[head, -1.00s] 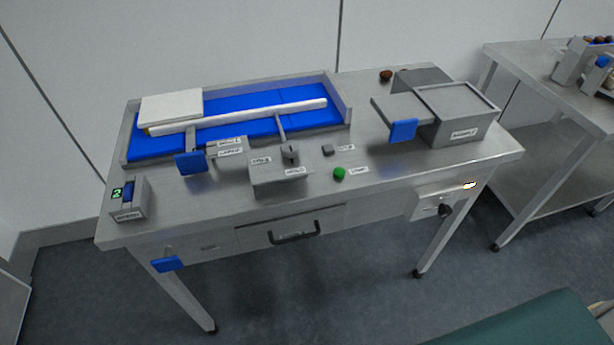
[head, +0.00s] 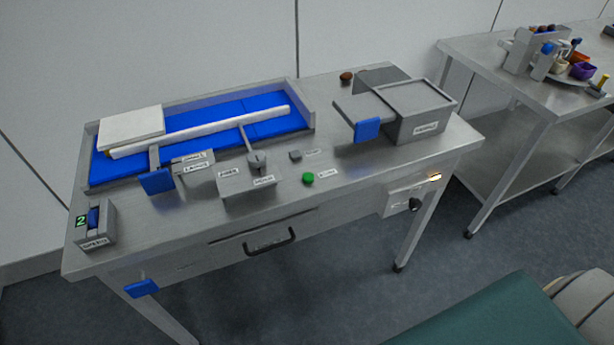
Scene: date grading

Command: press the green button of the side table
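The side table (head: 345,187) is a grey metal table against the wall, in the middle of the head view. Its green button (head: 308,178) is a small round knob on the table top near the front edge, with a small label to its right. Nothing covers the button. Neither of my grippers shows in the head view.
Left of the button stands a grey box with a knob (head: 247,181); behind it is a small grey block (head: 295,155). A blue-lined tray (head: 305,100) lies at the back. A grey labelled box (head: 424,122) stands right. A second table (head: 535,105) is farther right.

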